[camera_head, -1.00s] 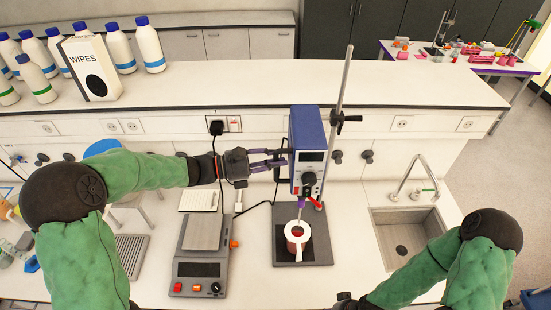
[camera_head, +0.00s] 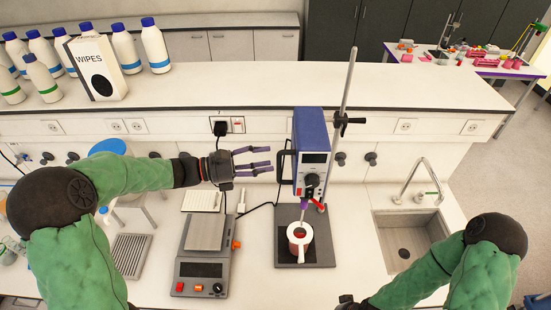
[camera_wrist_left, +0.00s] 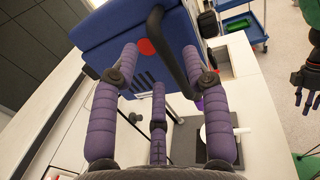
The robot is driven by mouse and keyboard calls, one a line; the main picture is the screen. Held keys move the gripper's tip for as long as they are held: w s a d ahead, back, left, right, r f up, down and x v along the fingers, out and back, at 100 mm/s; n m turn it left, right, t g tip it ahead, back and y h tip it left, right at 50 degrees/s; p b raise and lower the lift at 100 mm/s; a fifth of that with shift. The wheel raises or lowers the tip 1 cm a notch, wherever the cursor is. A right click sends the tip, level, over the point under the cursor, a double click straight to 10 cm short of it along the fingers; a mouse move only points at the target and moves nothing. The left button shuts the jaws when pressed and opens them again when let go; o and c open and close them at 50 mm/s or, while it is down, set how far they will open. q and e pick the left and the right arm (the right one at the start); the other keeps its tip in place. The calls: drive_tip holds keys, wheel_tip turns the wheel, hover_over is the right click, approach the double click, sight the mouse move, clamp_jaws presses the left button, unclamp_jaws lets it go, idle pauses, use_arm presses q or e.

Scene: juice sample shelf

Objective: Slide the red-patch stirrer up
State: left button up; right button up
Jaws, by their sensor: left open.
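The stirrer (camera_head: 311,150) is a blue box with a grey front panel, clamped on an upright metal rod (camera_head: 346,90). Its shaft points down to a white beaker with red contents (camera_head: 299,240) on the dark base plate (camera_head: 320,252). A red patch (camera_wrist_left: 146,47) shows on the blue housing in the left wrist view. My left gripper (camera_head: 262,160) is open and empty, with purple fingers spread just left of the stirrer's black handle (camera_head: 281,165). In the wrist view the handle (camera_wrist_left: 167,50) lies beyond and between the fingers. My right gripper (camera_head: 346,299) is only partly seen at the bottom edge.
A balance (camera_head: 203,260) stands left of the base plate. A sink with a tap (camera_head: 405,240) is to the right. Black clamp knob (camera_head: 345,120) sits on the rod. The raised shelf behind holds bottles and a wipes box (camera_head: 94,70). A black cable runs behind the balance.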

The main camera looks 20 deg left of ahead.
use_arm(q)
drive_tip(key=v, duration=0.7)
drive_tip(key=shift+a, duration=0.2)
drive_tip(key=shift+s, duration=0.1)
